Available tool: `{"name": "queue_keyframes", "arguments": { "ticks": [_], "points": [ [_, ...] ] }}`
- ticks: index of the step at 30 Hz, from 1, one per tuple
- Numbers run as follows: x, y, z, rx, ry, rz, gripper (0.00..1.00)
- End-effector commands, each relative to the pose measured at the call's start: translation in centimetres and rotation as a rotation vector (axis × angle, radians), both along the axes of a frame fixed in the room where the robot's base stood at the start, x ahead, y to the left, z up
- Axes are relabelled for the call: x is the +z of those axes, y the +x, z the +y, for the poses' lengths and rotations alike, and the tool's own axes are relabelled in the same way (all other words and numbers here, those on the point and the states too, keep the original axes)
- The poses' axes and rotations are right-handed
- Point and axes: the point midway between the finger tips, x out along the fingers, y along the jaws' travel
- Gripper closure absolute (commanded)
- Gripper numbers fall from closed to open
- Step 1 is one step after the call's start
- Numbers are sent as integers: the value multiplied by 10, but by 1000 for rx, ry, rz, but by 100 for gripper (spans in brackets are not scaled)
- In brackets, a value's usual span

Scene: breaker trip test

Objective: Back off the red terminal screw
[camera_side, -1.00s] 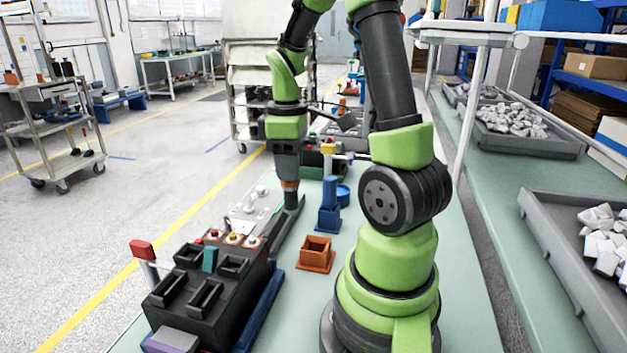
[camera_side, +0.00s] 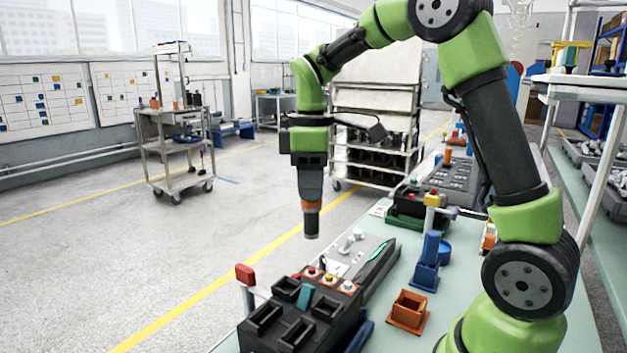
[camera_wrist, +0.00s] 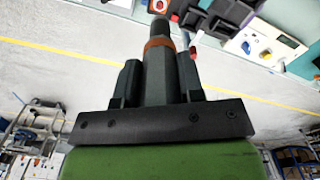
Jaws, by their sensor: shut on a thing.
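My gripper (camera_side: 311,192) is shut on a dark driver-like tool (camera_side: 311,222) with an orange band. The tool points down and its tip hangs in the air, apart from everything below. In the wrist view my gripper (camera_wrist: 157,82) has both fingers against the tool (camera_wrist: 160,30). A black breaker block (camera_side: 282,335) stands at the front of the bench. Along its back edge is a row of round terminals. The red terminal screw (camera_side: 312,271) is at the left of the row, beside a yellow-orange one (camera_side: 329,279). The tool tip is above and behind this row.
A red-capped lever (camera_side: 245,274) stands left of the block. A grey panel (camera_side: 360,258) with a green strip lies behind it. A blue stand (camera_side: 428,262) and an orange open box (camera_side: 408,311) are to the right. The air around the tool is clear.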

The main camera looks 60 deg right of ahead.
Motion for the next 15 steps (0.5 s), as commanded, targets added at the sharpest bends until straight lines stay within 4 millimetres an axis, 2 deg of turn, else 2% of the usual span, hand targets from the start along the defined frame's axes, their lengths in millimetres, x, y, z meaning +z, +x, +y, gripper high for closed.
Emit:
{"name": "queue_keyframes", "arguments": {
  "ticks": [15],
  "points": [
    [-43,-1,0,-1,0,1,88]
  ]
}}
